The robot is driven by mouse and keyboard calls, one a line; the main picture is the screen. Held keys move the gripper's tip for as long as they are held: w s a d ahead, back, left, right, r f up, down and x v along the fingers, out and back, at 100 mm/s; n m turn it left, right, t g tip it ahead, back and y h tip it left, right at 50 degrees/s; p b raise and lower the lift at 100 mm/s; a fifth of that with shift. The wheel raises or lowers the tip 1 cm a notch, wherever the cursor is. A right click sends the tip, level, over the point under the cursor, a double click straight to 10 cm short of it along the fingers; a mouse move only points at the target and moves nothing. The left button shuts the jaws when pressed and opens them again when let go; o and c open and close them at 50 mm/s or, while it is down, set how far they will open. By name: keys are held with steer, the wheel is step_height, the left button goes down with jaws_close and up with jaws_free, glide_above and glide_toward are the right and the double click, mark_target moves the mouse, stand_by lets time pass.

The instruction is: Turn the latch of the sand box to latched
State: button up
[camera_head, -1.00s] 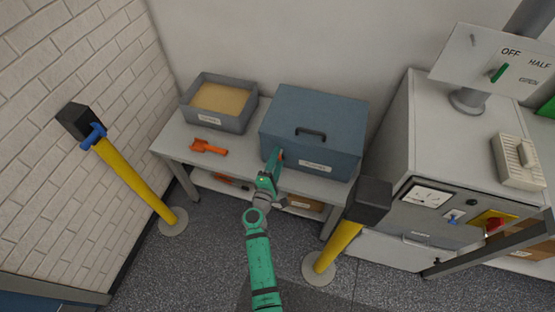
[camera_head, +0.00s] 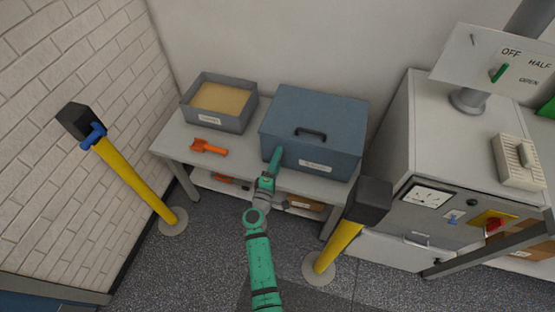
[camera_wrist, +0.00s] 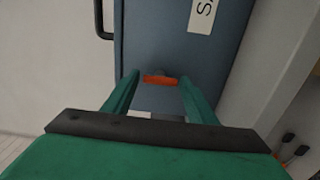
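The sand box is a blue-grey lidded box (camera_head: 330,118) with a black handle and a white label, standing on a grey bench. Its orange-red latch (camera_wrist: 160,79) shows in the wrist view on the box front; its bar lies crosswise between my fingertips, roughly at right angles to the label's text line. In the head view my gripper hides the latch. My gripper (camera_head: 275,157) is at the front left of the box. In the wrist view my gripper (camera_wrist: 159,75) is open, one green finger on each side of the latch, with gaps visible. Contact cannot be told.
An open tray of sand (camera_head: 220,100) and an orange scoop (camera_head: 209,147) sit left on the bench (camera_head: 180,150). Yellow posts with black heads stand left (camera_head: 140,185) and right (camera_head: 340,245). A grey cabinet (camera_head: 460,150) is at right.

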steer(key=shift+o, duration=1.4)
steer(key=v, duration=1)
steer(key=shift+s+a, duration=0.15)
steer(key=shift+s, duration=0.25)
